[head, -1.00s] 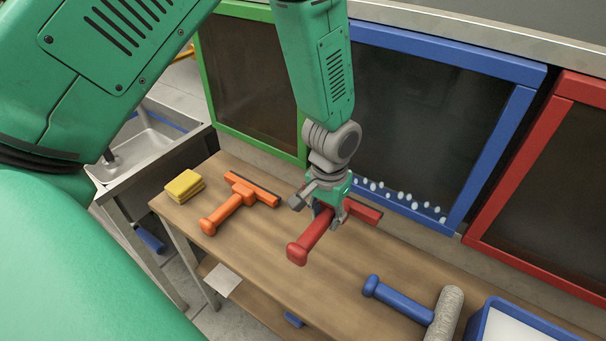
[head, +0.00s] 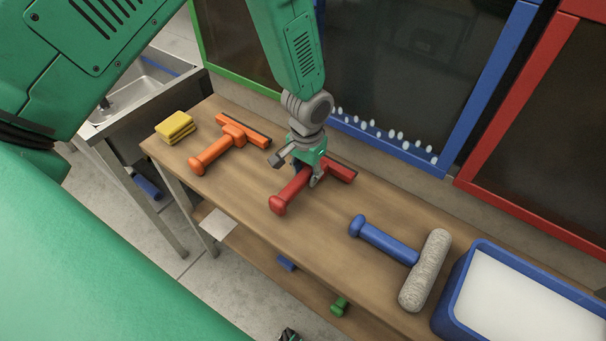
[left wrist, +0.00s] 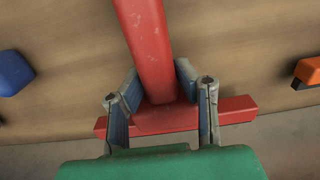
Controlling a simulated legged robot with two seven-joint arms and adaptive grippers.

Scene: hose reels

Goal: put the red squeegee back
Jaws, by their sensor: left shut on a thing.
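The red squeegee (head: 284,200) is at the wooden table, between the orange squeegee and the blue-handled roller. My left gripper (head: 308,174) is shut on its handle near the head. In the left wrist view the red handle (left wrist: 146,50) runs between the two fingers (left wrist: 160,92), and the red head (left wrist: 236,109) lies crosswise behind them. The squeegee appears at or very near the tabletop; I cannot tell whether it touches.
On the wooden table (head: 330,245) are a yellow sponge stack (head: 174,126), an orange squeegee (head: 212,153), a blue-handled roller (head: 428,270) and a blue tray (head: 455,295) with white contents. Blue (head: 480,95) and red (head: 510,120) framed panels stand behind. A sink (head: 135,90) is at the left.

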